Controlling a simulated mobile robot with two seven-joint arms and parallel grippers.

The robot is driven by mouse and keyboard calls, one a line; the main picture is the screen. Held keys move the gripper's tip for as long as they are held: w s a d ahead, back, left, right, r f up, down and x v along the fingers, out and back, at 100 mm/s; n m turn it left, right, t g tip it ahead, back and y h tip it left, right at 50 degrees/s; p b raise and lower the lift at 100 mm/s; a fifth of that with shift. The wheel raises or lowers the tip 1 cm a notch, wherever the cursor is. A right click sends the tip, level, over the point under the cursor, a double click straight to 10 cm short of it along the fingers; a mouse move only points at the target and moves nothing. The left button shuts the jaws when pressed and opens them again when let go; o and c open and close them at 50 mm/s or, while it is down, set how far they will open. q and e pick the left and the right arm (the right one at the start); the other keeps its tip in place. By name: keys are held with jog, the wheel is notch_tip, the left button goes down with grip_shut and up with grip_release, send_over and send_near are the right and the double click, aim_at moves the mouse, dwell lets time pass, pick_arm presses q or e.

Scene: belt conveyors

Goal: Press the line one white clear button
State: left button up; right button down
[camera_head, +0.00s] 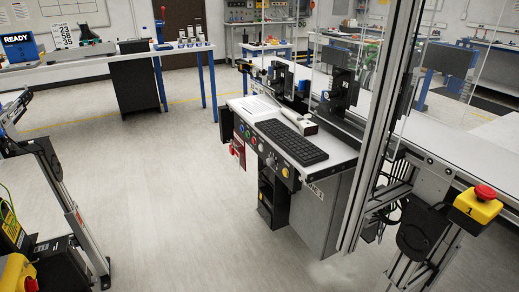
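A row of small round buttons (254,141) runs along the front edge of a workstation (340,152) in the middle right. Red, green and blue ones seem to be at its left part. A pale button (261,148) sits just right of these; it is too small to tell for sure that it is the white clear button. A dark knob and a yellowish one are farther right on the same panel. Neither of my grippers shows in the head view.
A black keyboard (291,142) lies on the workstation top. A metal post (385,125) and a yellow emergency-stop box marked 1 (477,207) stand right of it. A frame (65,195) stands at the left. The grey floor (165,190) between is clear.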

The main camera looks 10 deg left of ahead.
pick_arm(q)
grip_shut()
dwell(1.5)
